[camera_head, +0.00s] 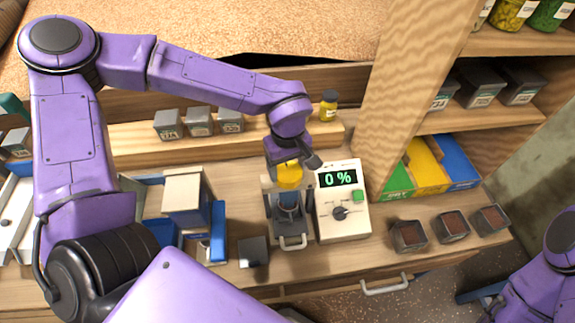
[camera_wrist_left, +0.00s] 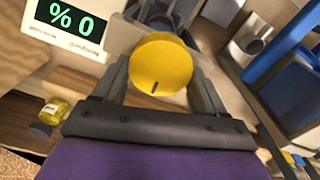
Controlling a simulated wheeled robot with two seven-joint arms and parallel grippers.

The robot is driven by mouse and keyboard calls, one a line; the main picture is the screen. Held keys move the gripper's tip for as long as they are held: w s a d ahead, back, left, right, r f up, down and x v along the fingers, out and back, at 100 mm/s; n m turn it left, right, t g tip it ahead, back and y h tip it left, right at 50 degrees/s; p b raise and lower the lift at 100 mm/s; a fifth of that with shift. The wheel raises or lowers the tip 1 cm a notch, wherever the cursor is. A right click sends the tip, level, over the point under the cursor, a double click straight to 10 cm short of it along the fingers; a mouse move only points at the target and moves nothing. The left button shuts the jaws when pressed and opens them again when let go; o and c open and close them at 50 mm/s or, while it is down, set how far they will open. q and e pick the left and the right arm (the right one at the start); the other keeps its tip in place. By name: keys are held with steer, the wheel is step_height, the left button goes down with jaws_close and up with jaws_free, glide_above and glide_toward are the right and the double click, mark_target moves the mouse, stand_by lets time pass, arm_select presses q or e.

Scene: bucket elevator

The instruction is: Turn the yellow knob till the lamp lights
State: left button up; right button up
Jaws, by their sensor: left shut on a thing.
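The yellow knob (camera_head: 289,176) tops a blue and grey bucket-elevator unit (camera_head: 288,217) on the bench. My left gripper (camera_head: 291,166) reaches it from above. In the left wrist view the knob (camera_wrist_left: 160,64) shows as a round yellow face with a short dark mark near its lower edge. The fingers (camera_wrist_left: 160,85) stand on both sides of it, shut on it.
Several grey tins with dark contents (camera_head: 451,226) stand right of the control box. A small dark box (camera_head: 253,251) is at the bench front. A yellow-filled jar (camera_head: 328,106) and grey tins (camera_head: 199,122) line the back ledge. My right gripper is out of view.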

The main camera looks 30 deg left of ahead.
mark_target(289, 171)
arm_select(q)
steer(key=m, duration=0.6)
steer(key=shift+d+f, duration=0.15)
steer(key=shift+f, duration=0.05)
steer(key=m, duration=0.6)
steer(key=shift+s+d, duration=0.1)
steer(key=shift+m, duration=0.3)
steer(key=o, duration=1)
steer(key=shift+o, duration=0.2)
steer(key=shift+r, duration=0.15)
steer(key=shift+r, duration=0.35)
step_height(289, 171, up, 10)
steer(key=b, duration=0.1)
steer(key=shift+f+b, duration=0.15)
steer(key=shift+b, duration=0.15)
